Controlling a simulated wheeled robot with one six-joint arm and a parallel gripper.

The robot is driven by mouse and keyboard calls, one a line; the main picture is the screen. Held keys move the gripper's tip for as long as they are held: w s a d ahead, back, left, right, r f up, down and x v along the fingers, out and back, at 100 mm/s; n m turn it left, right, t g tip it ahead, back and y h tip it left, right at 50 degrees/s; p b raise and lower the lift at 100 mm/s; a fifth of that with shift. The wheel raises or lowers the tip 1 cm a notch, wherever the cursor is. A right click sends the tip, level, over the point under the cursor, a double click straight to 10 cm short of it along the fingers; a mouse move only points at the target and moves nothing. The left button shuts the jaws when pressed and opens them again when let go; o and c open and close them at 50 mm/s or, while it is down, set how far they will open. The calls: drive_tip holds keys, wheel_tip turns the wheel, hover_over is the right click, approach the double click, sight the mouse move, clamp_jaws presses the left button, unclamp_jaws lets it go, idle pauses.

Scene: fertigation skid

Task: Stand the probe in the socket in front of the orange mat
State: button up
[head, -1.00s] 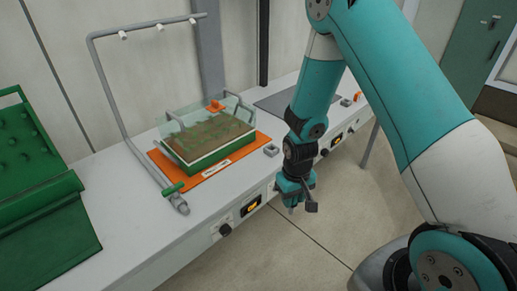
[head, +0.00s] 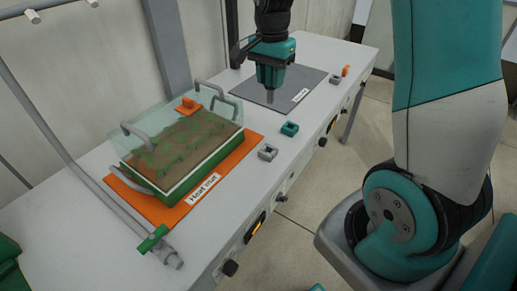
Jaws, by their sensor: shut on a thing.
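My gripper (head: 271,84) points down over the grey mat, at the far part of the bench. It is shut on a small grey piece, seemingly the probe (head: 270,97), which shows only as a short stub below the teal gripper body. I cannot tell whether its lower end touches the grey mat. The orange mat (head: 226,164), labelled "Heat mat", lies nearer, to the left of my gripper. A small square grey socket (head: 268,153) stands at the front right corner of the orange mat, with a dark opening on top. My gripper is well beyond it.
A teal socket (head: 289,129) stands between the mats. A clear-lidded seedling tray (head: 160,185) stands on the orange mat. A grey pipe (head: 75,130) rises at left.

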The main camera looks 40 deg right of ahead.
drive_tip(key=shift+d+f, duration=0.15)
drive_tip(key=shift+f, duration=0.1)
wheel_tip(320, 180, down, 19)
drive_tip(key=shift+r+p, duration=0.1)
drive_tip(key=shift+p, duration=0.5)
drive_tip(key=o, duration=0.9)
